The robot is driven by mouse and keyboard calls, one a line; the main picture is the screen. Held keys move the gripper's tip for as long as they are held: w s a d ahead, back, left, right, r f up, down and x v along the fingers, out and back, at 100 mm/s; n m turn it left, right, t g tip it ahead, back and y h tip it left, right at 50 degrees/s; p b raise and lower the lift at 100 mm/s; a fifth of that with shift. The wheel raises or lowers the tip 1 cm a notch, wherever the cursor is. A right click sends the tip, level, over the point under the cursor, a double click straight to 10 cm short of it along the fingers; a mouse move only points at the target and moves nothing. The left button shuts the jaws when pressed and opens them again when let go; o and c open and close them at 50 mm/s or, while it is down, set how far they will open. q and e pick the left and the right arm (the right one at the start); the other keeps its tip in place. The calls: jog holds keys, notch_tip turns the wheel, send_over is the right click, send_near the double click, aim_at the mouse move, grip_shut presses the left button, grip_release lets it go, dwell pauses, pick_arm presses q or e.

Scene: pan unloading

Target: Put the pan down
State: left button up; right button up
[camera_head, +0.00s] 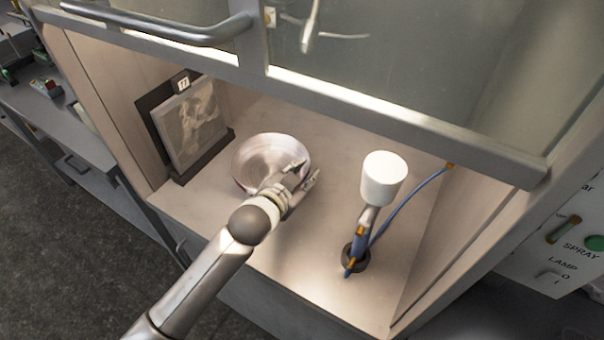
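The round, shallow metal pan (262,153) is in the middle of the booth, at or just above the booth floor. My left gripper (308,173) is at the pan's near right rim, with one finger over the pan and the other by its outer side. A gap shows between the fingertips, but I cannot tell whether they grip the rim. My wrist hides the pan's near edge, so contact with the floor is unclear. My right gripper is not in view.
A spray gun with a white cup (383,178) and blue hose (408,206) stands on the right. A framed picture (190,125) leans at the left wall. The raised glass sash with its metal bar (400,124) crosses above. Bare booth floor (310,240) lies between pan and spray gun.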

pick_arm(q)
jog(key=shift+f, duration=0.1)
jog(key=b+v, duration=0.1)
jog(key=v, duration=1.1)
dwell(0.4)
